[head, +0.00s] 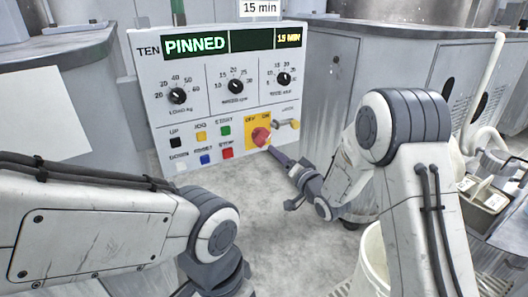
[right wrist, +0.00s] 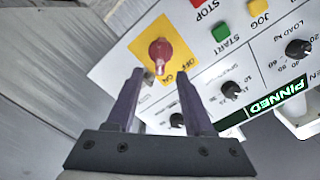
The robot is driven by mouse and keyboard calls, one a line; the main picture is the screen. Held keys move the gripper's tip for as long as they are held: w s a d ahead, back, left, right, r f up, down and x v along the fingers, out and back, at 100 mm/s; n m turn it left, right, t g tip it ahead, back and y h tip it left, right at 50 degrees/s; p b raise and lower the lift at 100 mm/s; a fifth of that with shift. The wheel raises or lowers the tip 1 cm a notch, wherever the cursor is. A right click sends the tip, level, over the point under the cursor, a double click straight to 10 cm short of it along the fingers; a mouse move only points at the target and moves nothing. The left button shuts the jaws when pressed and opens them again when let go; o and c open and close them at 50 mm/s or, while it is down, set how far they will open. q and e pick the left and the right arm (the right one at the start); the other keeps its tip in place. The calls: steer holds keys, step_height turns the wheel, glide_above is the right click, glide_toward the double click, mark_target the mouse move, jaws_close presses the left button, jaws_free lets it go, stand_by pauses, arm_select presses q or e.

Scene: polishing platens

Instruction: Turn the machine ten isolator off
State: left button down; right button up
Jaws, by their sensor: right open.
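The machine ten panel (head: 225,105) is marked TEN and reads PINNED. Its isolator is a red knob (head: 261,137) on a yellow plate (head: 250,121) marked OFF and ON, at the panel's lower right. In the right wrist view, the red knob (right wrist: 160,50) has a pale mark that seems to point toward ON. My right gripper (head: 272,150) is close in front of the knob. In the right wrist view, the open fingers (right wrist: 159,76) have the knob just beyond their tips, with nothing between them. My left arm crosses the lower left; its fingers are out of frame.
A brass-coloured peg (head: 280,123) sticks out just right of the isolator. Several push buttons (head: 226,153) lie to its left, with three black dials (head: 235,86) above. A white bucket (head: 372,262) stands below my right arm. Grey cabinets (head: 330,75) stand at right.

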mark_target(265, 142)
steer(key=b+x, duration=0.3)
steer(key=x, duration=0.6)
steer(key=shift+w+a, duration=0.25)
steer(key=shift+w, duration=0.3)
jaws_close()
